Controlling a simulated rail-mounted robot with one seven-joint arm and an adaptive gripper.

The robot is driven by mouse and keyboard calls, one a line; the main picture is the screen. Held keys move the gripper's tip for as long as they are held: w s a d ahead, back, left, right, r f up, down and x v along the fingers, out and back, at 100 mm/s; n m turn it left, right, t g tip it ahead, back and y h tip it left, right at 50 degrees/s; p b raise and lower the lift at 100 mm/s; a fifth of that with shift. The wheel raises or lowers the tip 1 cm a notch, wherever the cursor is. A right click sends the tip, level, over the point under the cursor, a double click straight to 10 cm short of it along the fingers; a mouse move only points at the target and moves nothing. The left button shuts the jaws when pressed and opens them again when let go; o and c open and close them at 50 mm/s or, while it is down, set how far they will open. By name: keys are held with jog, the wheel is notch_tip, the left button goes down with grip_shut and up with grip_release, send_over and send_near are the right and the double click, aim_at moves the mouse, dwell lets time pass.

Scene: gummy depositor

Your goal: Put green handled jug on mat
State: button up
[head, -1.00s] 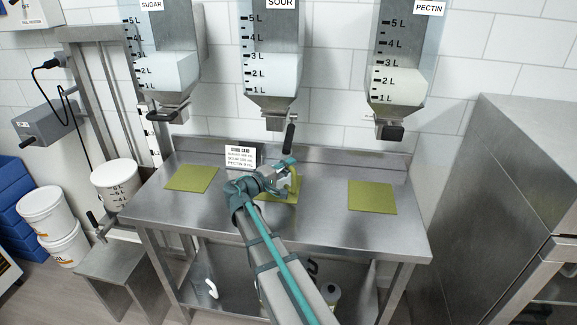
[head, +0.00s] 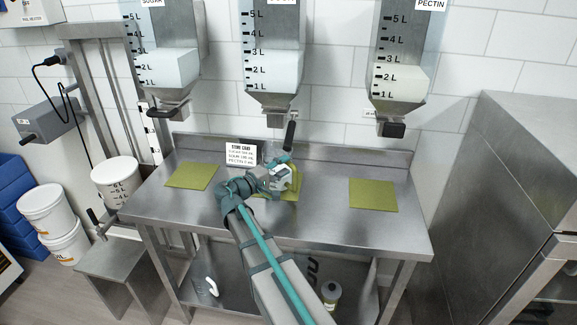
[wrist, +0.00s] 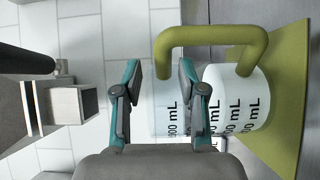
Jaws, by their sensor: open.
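The green-handled jug (wrist: 238,105), white with black mL marks, stands upright on the middle green mat (head: 291,197), below the sour dispenser. Its green handle (wrist: 215,35) faces my gripper in the wrist view and shows beside my gripper in the head view (head: 297,181). My gripper (wrist: 160,75) is open, and one end of the handle shows between its fingertips. I cannot tell whether a finger touches it. In the head view my arm and gripper (head: 282,166) hide most of the jug. Two more green mats, left (head: 192,176) and right (head: 373,195), lie bare.
Sugar (head: 168,70), sour (head: 272,70) and pectin (head: 400,75) dispensers hang above the steel table (head: 330,215). A black lever (head: 290,134) sticks out near the sour outlet. A recipe card (head: 241,154) stands at the back. The table between the middle and right mats is clear.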

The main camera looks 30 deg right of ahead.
jog(key=b+v, duration=0.1)
jog(key=v, duration=0.7)
jog(key=shift+a+b, duration=0.35)
jog(key=shift+a, duration=0.05)
jog(key=shift+s, duration=0.2)
